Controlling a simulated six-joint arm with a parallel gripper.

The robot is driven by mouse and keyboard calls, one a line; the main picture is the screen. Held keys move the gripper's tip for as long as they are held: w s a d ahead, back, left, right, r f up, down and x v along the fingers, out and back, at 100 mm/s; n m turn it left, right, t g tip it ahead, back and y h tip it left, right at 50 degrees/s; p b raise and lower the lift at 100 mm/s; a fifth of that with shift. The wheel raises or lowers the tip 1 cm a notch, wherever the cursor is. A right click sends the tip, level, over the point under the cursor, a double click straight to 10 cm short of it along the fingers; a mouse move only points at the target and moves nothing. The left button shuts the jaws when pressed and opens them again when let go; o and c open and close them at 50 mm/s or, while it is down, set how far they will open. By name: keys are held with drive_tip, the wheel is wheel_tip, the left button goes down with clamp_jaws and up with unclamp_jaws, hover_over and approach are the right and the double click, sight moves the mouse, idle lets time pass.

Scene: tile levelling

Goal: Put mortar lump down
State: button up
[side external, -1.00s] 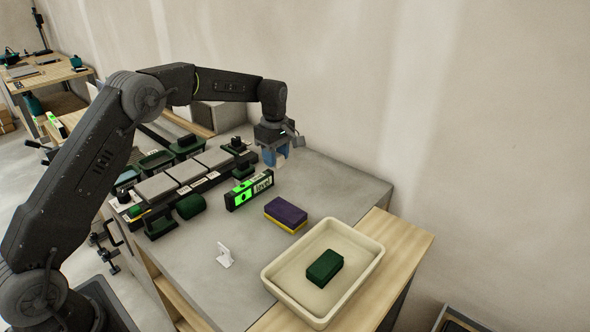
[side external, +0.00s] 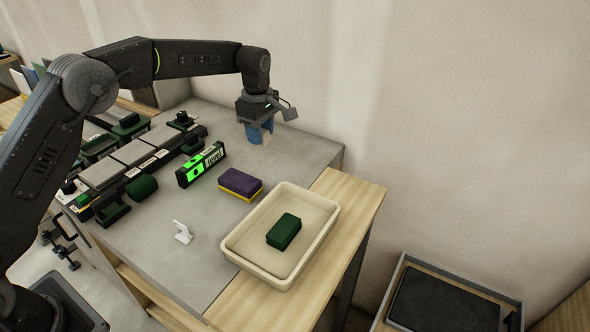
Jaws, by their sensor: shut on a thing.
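My gripper (side external: 257,138) is at the far side of the grey worktop (side external: 212,236), right of the tile row and beyond the level. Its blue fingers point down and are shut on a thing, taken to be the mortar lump. The fingers hide most of it, and its shape is not clear. I cannot tell whether it touches the worktop. A dark green rounded lump (side external: 142,187) lies in front of the grey tiles (side external: 133,151). A dark green block (side external: 284,231) lies in the cream tray (side external: 233,250).
A green-lit level (side external: 202,164) stands on edge near the middle. A purple and yellow sponge (side external: 240,184) lies between it and the tray. A small white piece (side external: 183,232) stands near the front. The worktop around my gripper is mostly clear, with a wall behind.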

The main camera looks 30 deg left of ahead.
hover_over(296, 176)
wheel_tip(296, 176, down, 5)
drive_tip(key=shift+s+f, duration=0.1)
drive_tip(key=shift+f, duration=2.05)
drive_tip(key=shift+f, duration=0.15)
drive_tip(key=o, duration=1)
drive_tip(key=shift+c, duration=0.2)
